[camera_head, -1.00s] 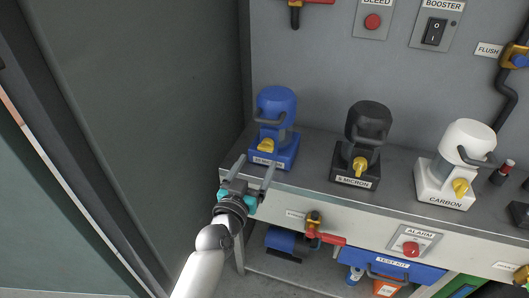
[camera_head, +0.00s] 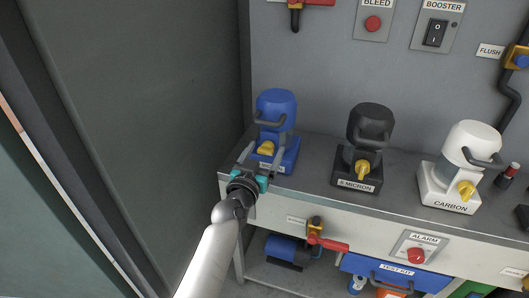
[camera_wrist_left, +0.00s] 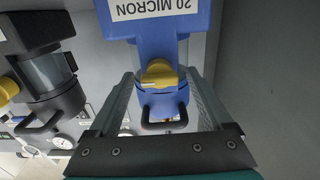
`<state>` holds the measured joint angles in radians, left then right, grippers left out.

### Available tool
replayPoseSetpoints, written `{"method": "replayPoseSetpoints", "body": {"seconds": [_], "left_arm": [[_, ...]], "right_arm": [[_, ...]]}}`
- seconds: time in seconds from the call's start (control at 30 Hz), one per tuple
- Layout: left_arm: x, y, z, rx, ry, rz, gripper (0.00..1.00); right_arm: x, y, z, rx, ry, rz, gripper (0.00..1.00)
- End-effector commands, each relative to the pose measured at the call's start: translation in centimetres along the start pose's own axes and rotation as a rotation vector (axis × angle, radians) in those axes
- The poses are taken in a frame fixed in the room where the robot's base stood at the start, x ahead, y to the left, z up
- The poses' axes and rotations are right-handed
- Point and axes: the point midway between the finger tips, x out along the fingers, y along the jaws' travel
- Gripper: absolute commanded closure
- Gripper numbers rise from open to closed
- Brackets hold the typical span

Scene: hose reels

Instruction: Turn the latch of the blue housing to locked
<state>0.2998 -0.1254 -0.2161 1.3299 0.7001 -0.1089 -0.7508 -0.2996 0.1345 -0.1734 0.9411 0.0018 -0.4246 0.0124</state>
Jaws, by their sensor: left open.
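The blue housing (camera_head: 277,104) stands at the back left of the bench, with a rounded blue cap, a dark handle and a blue base. Its yellow latch (camera_head: 266,148) is at the front, above the base's label. My left gripper (camera_head: 262,156) is open in front of the base, one finger to each side of the latch. In the left wrist view the yellow latch (camera_wrist_left: 159,74) shows between the open fingers, with visible gaps on both sides. The label reads 20 MICRON, upside down there. I cannot tell the latch's exact angle. My right gripper is not in view.
A black 5 MICRON housing (camera_head: 370,125) and a white CARBON housing (camera_head: 468,147) stand to the right, each with a yellow latch. A dark wall panel (camera_head: 160,110) is close on the left.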

Motion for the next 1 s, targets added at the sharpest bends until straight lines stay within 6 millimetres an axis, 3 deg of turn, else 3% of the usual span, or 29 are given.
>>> {"method": "replayPoseSetpoints", "body": {"seconds": [0.07, 0.77, 1.0], "left_arm": [[0.0, 0.01, -0.02, 0.0, 0.0, 0.0, 0.2], [-0.03, 0.0, 0.0, 0.0, 0.0, 0.0, 0.99], [-0.03, -0.01, 0.01, -0.013, 0.0, 0.0, 1.0]], "right_arm": [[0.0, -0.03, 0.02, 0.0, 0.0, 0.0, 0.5], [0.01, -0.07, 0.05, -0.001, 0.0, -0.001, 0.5], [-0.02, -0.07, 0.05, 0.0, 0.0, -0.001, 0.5]]}}
